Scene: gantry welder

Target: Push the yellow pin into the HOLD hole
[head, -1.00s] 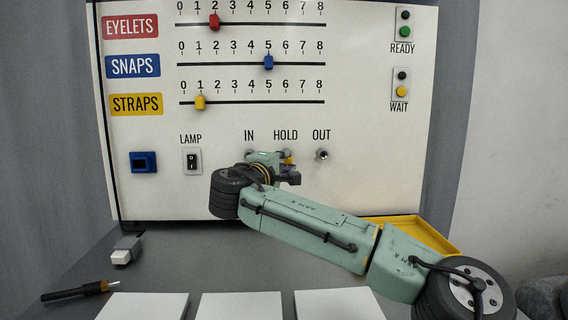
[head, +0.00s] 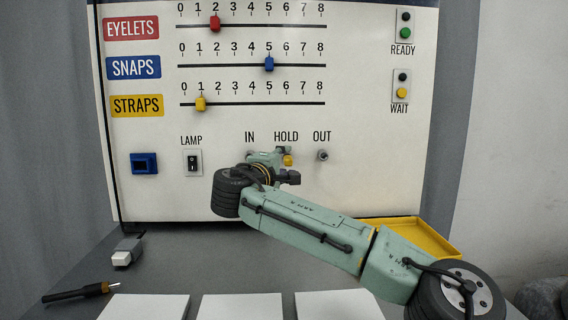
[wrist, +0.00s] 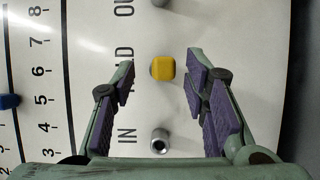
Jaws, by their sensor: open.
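The yellow pin (wrist: 162,68) is seen end-on at the HOLD position of the white panel (wrist: 240,50). It also shows in the head view (head: 288,160), just under the word HOLD; how deep it sits I cannot tell. My gripper (wrist: 160,76) is open, with one purple-padded finger on each side of the pin and visible gaps between. In the head view my gripper (head: 283,168) is close to the panel and partly covers the IN and HOLD area. The HOLD hole itself is hidden by the pin.
The IN socket (wrist: 160,141) and OUT socket (head: 322,155) flank the pin and protrude slightly. The lamp switch (head: 193,162) and sliders are left and above. A yellow tray (head: 440,248) lies behind my arm. White cards (head: 240,306) lie at the front.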

